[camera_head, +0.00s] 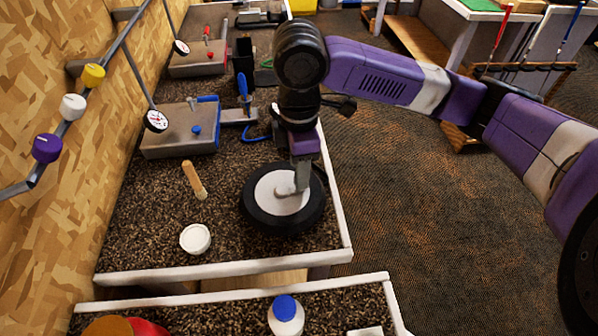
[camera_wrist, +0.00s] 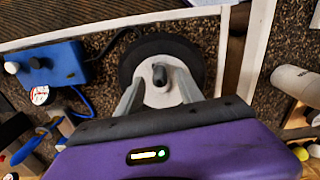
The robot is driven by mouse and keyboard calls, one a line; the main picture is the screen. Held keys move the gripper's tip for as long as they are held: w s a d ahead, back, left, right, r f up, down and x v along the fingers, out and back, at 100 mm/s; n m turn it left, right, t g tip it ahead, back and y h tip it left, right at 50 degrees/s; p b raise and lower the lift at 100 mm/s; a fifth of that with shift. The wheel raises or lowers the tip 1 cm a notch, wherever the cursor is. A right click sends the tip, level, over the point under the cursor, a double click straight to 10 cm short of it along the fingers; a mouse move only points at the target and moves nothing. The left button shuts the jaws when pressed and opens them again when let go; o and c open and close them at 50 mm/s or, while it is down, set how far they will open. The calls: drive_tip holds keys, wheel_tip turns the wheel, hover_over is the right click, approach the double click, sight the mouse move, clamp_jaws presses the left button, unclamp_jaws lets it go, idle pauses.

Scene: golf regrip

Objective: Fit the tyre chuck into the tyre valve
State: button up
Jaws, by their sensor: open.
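A black tyre with a white hub (camera_head: 256,212) lies flat near the front right of the speckled bench top; it also shows in the wrist view (camera_wrist: 137,61). My gripper (camera_head: 293,186) points down over the hub, with its fingers low above or at it. In the wrist view, the two grey fingers (camera_wrist: 158,88) are apart. A short dark grey piece (camera_wrist: 159,74) stands at the hub's middle, between or just beyond the fingertips. I cannot tell whether it is the valve or the chuck. A blue hose (camera_head: 255,136) curls behind my gripper; its end is hidden in the head view.
A grey and blue box (camera_head: 178,143) with a dial gauge (camera_head: 155,121) stands behind the tyre at left. A blue-handled tool (camera_head: 243,88) stands upright farther back. A wooden-handled tool (camera_head: 192,179) and a white round dish (camera_head: 195,238) lie left of the tyre. White edging bounds the bench.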

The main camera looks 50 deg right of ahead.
drive_tip(key=shift+r, duration=2.7)
